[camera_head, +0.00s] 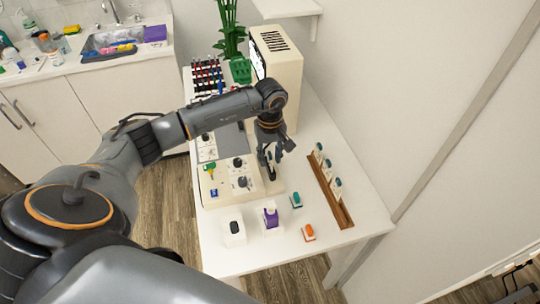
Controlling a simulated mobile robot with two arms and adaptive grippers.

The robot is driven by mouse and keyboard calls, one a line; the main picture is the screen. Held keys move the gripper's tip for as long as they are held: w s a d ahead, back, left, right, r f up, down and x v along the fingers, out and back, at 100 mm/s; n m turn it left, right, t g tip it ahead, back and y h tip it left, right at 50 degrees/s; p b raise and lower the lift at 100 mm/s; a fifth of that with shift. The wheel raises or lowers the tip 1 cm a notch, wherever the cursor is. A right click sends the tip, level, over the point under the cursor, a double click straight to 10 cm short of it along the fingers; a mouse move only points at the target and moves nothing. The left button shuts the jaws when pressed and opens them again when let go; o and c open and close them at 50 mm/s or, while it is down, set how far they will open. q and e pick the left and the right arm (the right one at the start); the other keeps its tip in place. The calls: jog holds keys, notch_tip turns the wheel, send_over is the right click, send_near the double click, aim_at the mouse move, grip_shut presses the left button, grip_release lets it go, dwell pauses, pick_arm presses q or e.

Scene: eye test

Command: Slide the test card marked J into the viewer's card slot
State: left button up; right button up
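A tall cream box (289,68) with a vented top stands behind my arm. I cannot tell which unit is the viewer, and no card slot can be made out. A wooden rack (327,188) on the right holds several upright white pieces with dark teal tops. No letter J is readable. My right gripper is not in view.
Loose pieces stand near the table's front: a white block with a black top (233,229), a purple-and-white one (270,216), a teal one (296,201) and an orange one (308,233). A plant (230,28) stands behind. The table's front right corner is clear.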

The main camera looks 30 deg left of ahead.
pick_arm(q)
notch_tip(320, 180, up, 12)
dwell(0.5)
dwell(0.4)
